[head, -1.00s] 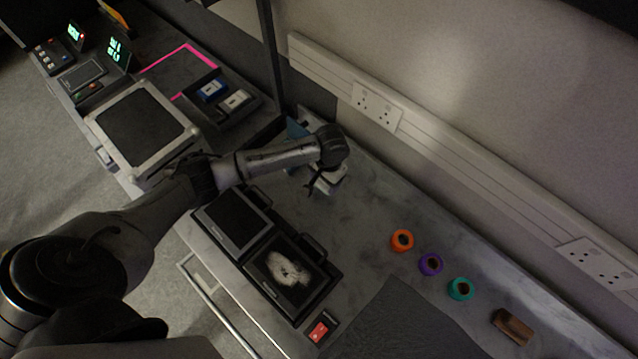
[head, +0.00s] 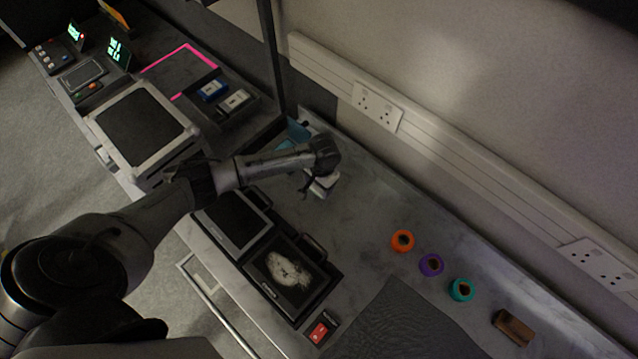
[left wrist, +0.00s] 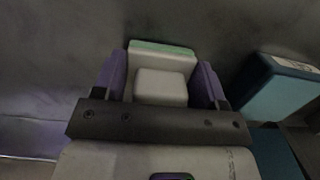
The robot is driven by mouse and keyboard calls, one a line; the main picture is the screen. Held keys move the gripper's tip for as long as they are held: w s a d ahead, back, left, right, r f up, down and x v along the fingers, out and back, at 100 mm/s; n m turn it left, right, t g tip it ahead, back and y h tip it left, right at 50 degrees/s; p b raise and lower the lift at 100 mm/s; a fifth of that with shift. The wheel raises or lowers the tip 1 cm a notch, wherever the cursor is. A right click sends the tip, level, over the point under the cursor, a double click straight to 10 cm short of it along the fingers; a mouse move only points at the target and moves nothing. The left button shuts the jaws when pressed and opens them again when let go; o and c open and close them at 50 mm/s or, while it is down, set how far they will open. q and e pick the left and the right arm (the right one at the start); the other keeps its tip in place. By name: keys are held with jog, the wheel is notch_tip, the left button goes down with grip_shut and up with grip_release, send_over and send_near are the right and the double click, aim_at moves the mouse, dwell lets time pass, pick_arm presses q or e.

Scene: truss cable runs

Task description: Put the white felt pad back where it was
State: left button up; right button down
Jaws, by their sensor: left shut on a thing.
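My left gripper (head: 312,187) is over the back of the grey bench, behind the dark flat panels. In the left wrist view its two purple fingers (left wrist: 160,78) are shut on a pale block with a thin green strip along its far edge. This block looks like the white felt pad (left wrist: 161,56). In the head view only a small whitish part of it shows, beneath my wrist. I cannot tell whether it touches the bench. A teal box (left wrist: 282,92) with a pale top stands to the right in the wrist view, apart from the fingers. My right gripper is out of view.
A dark screen (head: 232,218) and a panel with a pale fuzzy patch (head: 290,270) lie in front of the gripper. Orange (head: 402,232), purple (head: 421,263) and teal (head: 454,292) rings stand to the right. A dark post (head: 272,60) rises behind. The bench between gripper and rings is clear.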

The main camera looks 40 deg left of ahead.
pick_arm(q)
jog(key=shift+f, duration=0.1)
jog(key=o, duration=0.8)
jog(key=shift+o, duration=0.2)
